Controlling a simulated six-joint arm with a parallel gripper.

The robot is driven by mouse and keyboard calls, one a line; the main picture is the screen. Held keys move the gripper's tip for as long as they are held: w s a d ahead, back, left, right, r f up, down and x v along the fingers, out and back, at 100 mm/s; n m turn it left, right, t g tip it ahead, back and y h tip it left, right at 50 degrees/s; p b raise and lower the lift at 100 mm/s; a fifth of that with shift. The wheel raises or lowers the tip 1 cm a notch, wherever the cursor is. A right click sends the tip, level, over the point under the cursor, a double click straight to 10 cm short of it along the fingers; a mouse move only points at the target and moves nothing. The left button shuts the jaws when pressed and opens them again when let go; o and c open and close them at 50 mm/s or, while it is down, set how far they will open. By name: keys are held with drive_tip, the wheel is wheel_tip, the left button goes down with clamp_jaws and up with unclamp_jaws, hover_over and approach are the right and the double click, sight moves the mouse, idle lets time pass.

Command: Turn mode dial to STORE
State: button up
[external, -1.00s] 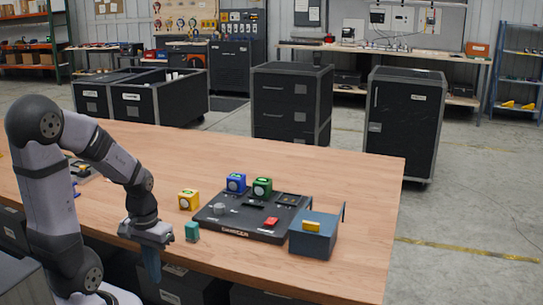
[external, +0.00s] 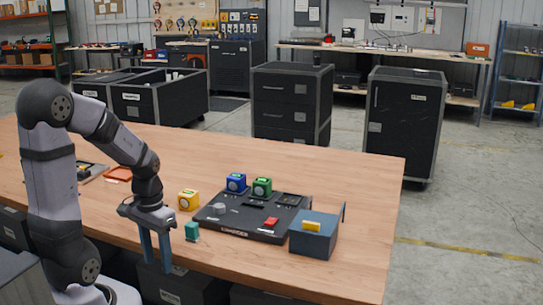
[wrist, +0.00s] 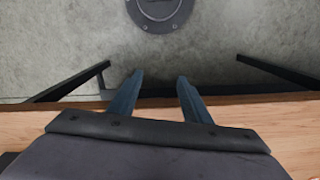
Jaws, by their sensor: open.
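A grey round knob (external: 219,208), which looks like the mode dial, sits at the left of the dark control panel (external: 237,232) on the table. Its pointer direction and the STORE mark are too small to read. My gripper (external: 158,265) is left of the panel at the table's front edge. Its two blue-grey fingers point down, apart and empty. The wrist view also shows my gripper (wrist: 160,77) with a clear gap between the fingers, over the table edge and the floor. The dial is not in the wrist view.
A teal block (external: 192,231) stands close to the right of my gripper. A yellow cube (external: 188,200) is behind it. Blue (external: 236,182) and green (external: 262,187) cubes are at the panel's back. A red switch (external: 271,222) and a blue-grey box (external: 313,241) are further right.

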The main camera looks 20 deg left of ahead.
sight(220, 206)
drive_tip(key=w+r+m+p, duration=0.1)
drive_tip(key=w+r+m, duration=0.1)
drive_tip(key=w, duration=0.1)
drive_tip(key=w+d+r+m+p, duration=0.1)
drive_tip(key=w+r+m+p, duration=0.1)
drive_tip(key=w+r, duration=0.1)
drive_tip(key=w+r+m+p, duration=0.2)
drive_tip(key=w, duration=0.2)
drive_tip(key=shift+w+d+r+m, duration=0.15)
drive_tip(key=shift+w+r+m, duration=0.15)
drive_tip(key=shift+r+m, duration=0.1)
drive_tip(key=w+d+r+m+p, duration=0.1)
drive_tip(key=w+m+p, duration=0.1)
drive_tip(key=w+m, duration=0.1)
drive_tip(key=w+d+r+m+p, duration=0.1)
drive_tip(key=w+r+m+p, duration=0.1)
drive_tip(key=w, duration=0.3)
drive_tip(key=w+d+r+m+p, duration=0.2)
drive_tip(key=w+m, duration=0.1)
drive_tip(key=w, duration=0.1)
drive_tip(key=shift+w+m, duration=0.35)
drive_tip(key=shift+m, duration=0.05)
drive_tip(key=shift+w+d+m, duration=0.15)
drive_tip(key=shift+w+m, duration=0.25)
drive_tip(key=shift+w, duration=0.1)
drive_tip(key=shift+s+f+p, duration=0.2)
drive_tip(key=shift+f+p, duration=1.2)
drive_tip(key=shift+f, duration=2.25)
drive_tip(key=c, duration=1)
